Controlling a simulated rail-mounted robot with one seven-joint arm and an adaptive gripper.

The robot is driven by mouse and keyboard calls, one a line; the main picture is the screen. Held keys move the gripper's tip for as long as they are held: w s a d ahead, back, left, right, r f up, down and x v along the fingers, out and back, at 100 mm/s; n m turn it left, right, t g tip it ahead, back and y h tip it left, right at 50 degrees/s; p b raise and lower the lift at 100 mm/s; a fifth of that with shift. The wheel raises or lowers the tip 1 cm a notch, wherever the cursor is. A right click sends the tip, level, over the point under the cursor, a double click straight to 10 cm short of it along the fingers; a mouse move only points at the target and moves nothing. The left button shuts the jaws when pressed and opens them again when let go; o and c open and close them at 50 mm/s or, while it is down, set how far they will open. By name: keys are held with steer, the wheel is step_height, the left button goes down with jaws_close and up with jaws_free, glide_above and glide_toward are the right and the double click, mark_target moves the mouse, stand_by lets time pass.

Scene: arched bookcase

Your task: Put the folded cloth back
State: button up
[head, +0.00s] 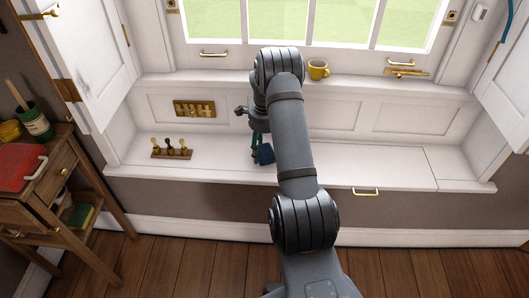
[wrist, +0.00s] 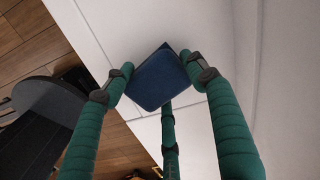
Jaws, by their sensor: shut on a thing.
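The folded cloth is a dark blue, rounded square pad (wrist: 158,80), and it also shows in the head view (head: 265,154) just above or at the white bench top. My gripper (head: 257,145) has green padded fingers and points down over the bench, left of its middle. In the wrist view my gripper (wrist: 160,76) is shut on the cloth, with fingers at its left and right sides and a third at its lower edge. I cannot tell whether the cloth touches the bench. My arm hides part of the bench behind it.
The white bench (head: 345,174) is clear on the right. A rack with several small handled tools (head: 172,150) stands left of my gripper. A wooden side table (head: 60,160) with a red case (head: 20,168) stands at the left.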

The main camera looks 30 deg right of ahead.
mark_target(264, 149)
steer(key=shift+f, duration=0.3)
steer(key=shift+f, duration=0.1)
steer(key=shift+f, duration=0.15)
steer(key=o, duration=1)
steer(key=shift+o, duration=0.5)
step_height(264, 149, up, 12)
steer(key=p, duration=0.2)
steer(key=shift+r+p, duration=0.25)
steer(key=shift+p, duration=0.1)
steer(key=shift+o, duration=0.3)
